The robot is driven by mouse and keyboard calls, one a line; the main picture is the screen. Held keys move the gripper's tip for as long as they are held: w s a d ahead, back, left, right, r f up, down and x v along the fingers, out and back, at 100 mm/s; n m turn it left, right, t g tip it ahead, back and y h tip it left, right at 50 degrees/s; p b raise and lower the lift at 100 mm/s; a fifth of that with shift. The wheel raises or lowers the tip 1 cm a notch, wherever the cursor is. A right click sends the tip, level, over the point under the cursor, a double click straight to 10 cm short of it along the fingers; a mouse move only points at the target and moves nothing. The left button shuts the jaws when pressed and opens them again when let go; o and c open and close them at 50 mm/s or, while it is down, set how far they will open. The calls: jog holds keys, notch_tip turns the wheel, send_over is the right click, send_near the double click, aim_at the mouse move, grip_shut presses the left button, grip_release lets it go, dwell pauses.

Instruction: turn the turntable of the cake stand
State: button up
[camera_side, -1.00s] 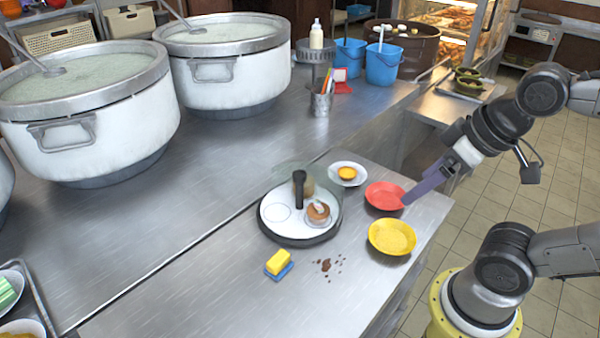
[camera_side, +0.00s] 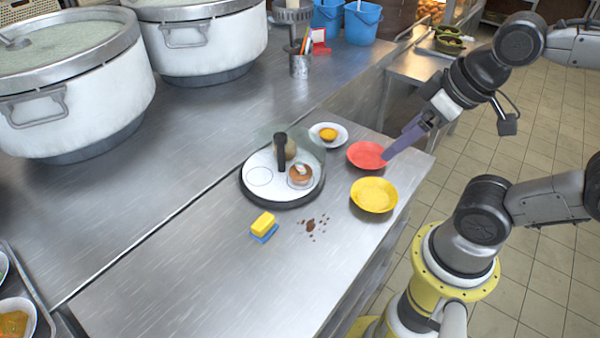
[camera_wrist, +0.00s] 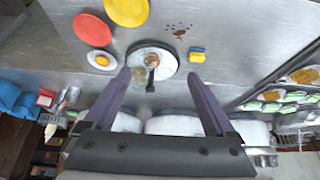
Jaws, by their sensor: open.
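The cake stand (camera_side: 252,189) is a round white turntable with a dark rim on the steel counter. A black upright handle (camera_side: 281,152) rises from it. A small brown cake (camera_side: 300,175) and a brownish round item (camera_side: 290,147) sit on it, with a clear cover partly visible behind. The stand also shows in the wrist view (camera_wrist: 166,66), beyond and between my fingers. My gripper (camera_side: 388,157) has purple fingers and is above or beside the red plate, right of the stand and apart from it. In the wrist view my gripper (camera_wrist: 160,78) is open and empty.
A red plate (camera_side: 367,155), a yellow plate (camera_side: 374,195) and a white plate with an orange item (camera_side: 328,134) stand right of the stand. A yellow-and-blue sponge (camera_side: 263,226) and brown crumbs (camera_side: 310,226) lie in front. Large stockpots (camera_side: 75,80) stand at the back left.

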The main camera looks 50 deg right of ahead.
jog(key=shift+c, duration=1.3)
jog(key=w+r+n+g, duration=0.2)
jog(key=w+r+n, duration=0.8)
jog(key=w+n, duration=0.3)
jog(key=n+g, duration=0.2)
jog(key=g, duration=0.2)
send_over(280, 135)
notch_tip(280, 135, down, 10)
notch_tip(280, 135, down, 14)
jog(key=shift+r, duration=0.1)
grip_shut()
